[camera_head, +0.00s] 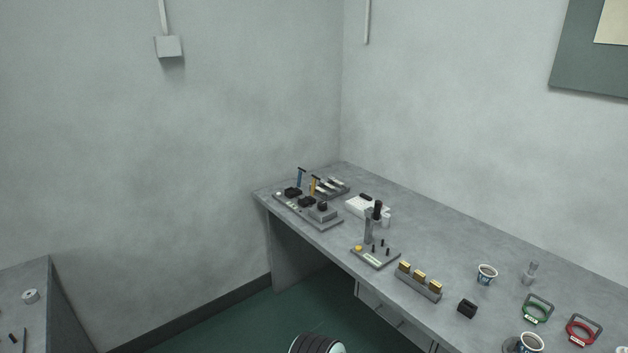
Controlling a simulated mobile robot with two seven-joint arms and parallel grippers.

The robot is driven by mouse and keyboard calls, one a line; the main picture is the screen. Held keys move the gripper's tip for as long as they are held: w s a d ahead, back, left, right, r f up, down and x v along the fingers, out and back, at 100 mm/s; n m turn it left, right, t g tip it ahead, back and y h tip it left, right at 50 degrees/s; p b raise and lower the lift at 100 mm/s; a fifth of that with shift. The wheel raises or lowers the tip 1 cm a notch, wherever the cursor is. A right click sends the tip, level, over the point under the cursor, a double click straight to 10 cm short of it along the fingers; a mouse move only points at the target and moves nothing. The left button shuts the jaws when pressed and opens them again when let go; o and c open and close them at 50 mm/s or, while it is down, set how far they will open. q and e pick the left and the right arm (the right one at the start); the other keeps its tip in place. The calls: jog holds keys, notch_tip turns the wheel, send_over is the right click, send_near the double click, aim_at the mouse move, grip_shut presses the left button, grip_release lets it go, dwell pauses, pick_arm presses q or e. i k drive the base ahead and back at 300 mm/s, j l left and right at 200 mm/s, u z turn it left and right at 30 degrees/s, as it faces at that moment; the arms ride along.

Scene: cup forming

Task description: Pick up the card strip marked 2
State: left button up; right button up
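Several small pale strips (330,184) lie in a dark rack at the far corner of the grey bench (450,240). They could be the card strips, but they are too small to read, so I cannot tell which is marked 2. Upright blue (300,178) and orange (313,186) parts stand just in front of them.
A grey fixture board (325,221) with black blocks is by the strips. A post stand (369,231), a gold-topped block row (419,281), a cup (487,274), and green (536,309) and red (583,332) frames stand along the bench.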

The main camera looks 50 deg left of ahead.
aim_at(327, 194)
jog(key=j+u, duration=0.1)
jog(key=j, duration=0.35)
jog(key=i+j+u, duration=0.15)
jog(key=j, duration=0.25)
jog(key=i+j+u, duration=0.1)
jog(key=j, duration=0.35)
jog(key=i+j+u, duration=0.15)
jog(key=j, duration=0.25)
jog(key=i+j+u, duration=0.1)
jog(key=j, duration=0.3)
jog(key=i+j+u, duration=0.15)
jog(key=j, duration=0.2)
jog(key=i+j+u, duration=0.1)
jog(key=i+j, duration=0.15)
jog(key=j, duration=0.15)
jog(key=i+j+u, duration=0.15)
jog(key=j, duration=0.2)
